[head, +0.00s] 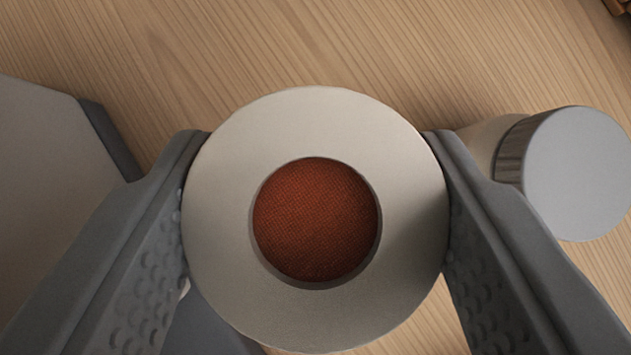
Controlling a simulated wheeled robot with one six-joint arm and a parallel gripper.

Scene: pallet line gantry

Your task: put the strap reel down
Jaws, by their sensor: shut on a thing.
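The strap reel (219,222) is a round, pale grey-beige disc with a reddish-brown textured round centre. It fills the middle of the head view, its flat face toward the camera. My gripper (316,215) is shut on it, with one dark grey finger against its left side and one against its right side. The underside of the reel is hidden, so I cannot tell whether it touches the surface below.
A light wood surface (330,45) lies below, bare at the top. A cylinder with a grey top (580,172) stands close to the right finger. A grey flat-topped block (45,190) with a dark edge is at the left. A small brown thing (620,6) shows at the top right corner.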

